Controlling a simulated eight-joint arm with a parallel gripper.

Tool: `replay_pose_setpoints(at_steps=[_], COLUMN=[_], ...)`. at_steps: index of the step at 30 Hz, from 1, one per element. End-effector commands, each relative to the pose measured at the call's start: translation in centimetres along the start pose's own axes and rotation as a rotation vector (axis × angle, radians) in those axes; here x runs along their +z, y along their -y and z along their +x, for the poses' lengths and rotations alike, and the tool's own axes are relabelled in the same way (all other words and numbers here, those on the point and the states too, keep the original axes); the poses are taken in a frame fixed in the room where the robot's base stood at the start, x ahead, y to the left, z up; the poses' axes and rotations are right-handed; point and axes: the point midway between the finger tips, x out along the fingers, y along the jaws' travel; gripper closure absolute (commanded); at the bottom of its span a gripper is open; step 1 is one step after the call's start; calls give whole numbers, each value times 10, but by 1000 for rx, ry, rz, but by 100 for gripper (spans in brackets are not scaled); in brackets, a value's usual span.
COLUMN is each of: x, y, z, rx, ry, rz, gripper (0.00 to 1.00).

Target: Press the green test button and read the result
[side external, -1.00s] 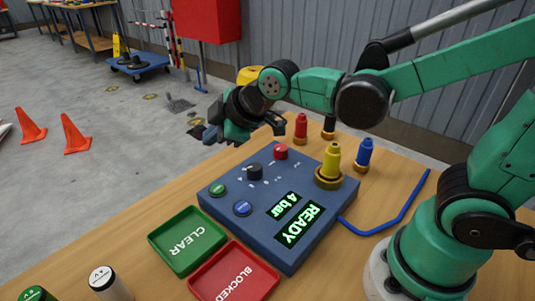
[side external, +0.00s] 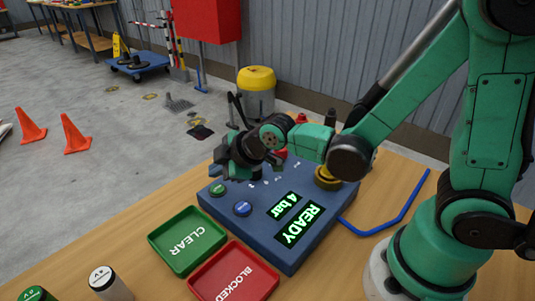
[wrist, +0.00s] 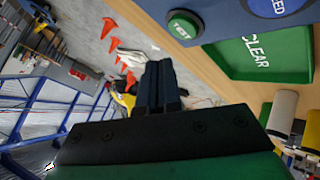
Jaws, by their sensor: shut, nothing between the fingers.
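The blue test panel (side external: 285,250) stands on the wooden table. Its green test button (side external: 217,189) is at the near left corner. The button also shows in the wrist view (wrist: 183,27), marked TEST. My gripper (side external: 221,171) is shut and empty, above the panel's left edge, just behind the green button in the side view. In the wrist view its closed fingers (wrist: 160,84) are apart from the button. The panel's display (side external: 299,216) reads "READY" and "4 bar". A blue button (side external: 242,208) is beside the green one.
A green tray marked CLEAR (side external: 176,250) and a red tray marked BLOCKED (side external: 226,286) lie before the panel. Cylinders (side external: 103,281) stand at the lower left. A blue hose (side external: 393,215) lies to the right.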

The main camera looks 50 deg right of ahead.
Motion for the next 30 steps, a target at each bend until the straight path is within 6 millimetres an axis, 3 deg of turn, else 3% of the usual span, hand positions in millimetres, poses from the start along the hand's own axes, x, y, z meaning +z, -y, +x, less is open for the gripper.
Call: replay_pose_setpoints(at_steps=[9, 30], x=[8, 8], y=[8, 8], z=[10, 10], rx=[0, 0], ry=[0, 0], rz=[0, 0], gripper=[100, 100])
